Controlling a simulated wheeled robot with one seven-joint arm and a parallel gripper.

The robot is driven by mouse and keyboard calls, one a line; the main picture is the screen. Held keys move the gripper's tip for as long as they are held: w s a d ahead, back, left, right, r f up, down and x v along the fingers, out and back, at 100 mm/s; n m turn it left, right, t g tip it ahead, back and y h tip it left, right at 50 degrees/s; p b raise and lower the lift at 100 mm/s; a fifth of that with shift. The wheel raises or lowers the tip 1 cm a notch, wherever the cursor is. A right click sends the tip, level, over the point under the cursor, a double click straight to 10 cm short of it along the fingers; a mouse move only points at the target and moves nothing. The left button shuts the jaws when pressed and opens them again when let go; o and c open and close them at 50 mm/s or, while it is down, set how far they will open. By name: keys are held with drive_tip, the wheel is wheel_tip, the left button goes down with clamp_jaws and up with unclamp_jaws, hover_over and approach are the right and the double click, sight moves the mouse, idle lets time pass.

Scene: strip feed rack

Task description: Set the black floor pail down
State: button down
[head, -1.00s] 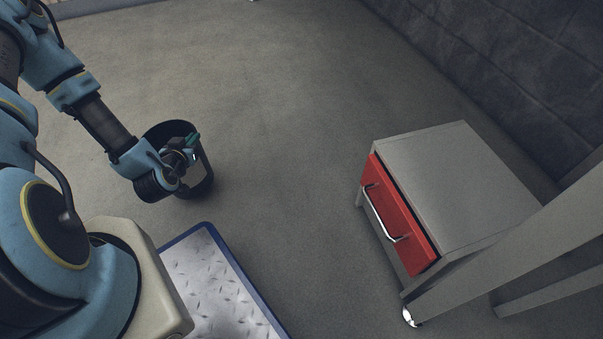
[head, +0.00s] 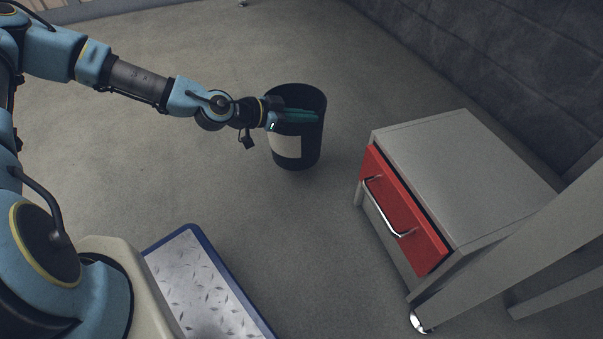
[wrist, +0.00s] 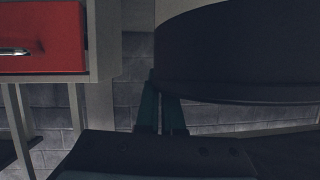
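The black floor pail (head: 311,146) is upright at the middle of the head view, with a pale label on its side. My gripper (head: 300,116) reaches it from the left, level, with its teal fingers at the upper part of the pail near the rim. In the wrist view the dark pail (wrist: 240,55) fills the upper right, and the teal fingers (wrist: 161,108) meet its edge. The fingers look shut on the pail's wall; the exact contact is partly hidden. Whether the pail's base touches the floor I cannot tell.
A grey cabinet (head: 470,175) with a red drawer (head: 400,215) and metal handle stands close to the pail's right. A blue-edged metal plate (head: 205,290) lies at the lower middle. A stone wall (head: 500,60) is at the right. Open floor lies left and behind.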

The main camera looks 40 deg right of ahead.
sight(298, 146)
drive_tip(key=shift+s+d+r+m+g+p, duration=0.5)
drive_tip(key=shift+d+r+m+p, duration=0.15)
drive_tip(key=shift+r+p, duration=0.2)
drive_tip(key=shift+a, duration=0.1)
wheel_tip(298, 146, down, 10)
drive_tip(key=b, duration=0.4)
drive_tip(key=shift+f, duration=0.15)
drive_tip(key=c, duration=1.5)
unclamp_jaws()
drive_tip(key=shift+a+f+b, duration=0.1)
drive_tip(key=shift+f+b, duration=0.1)
drive_tip(key=shift+b, duration=0.15)
drive_tip(key=o, duration=0.4)
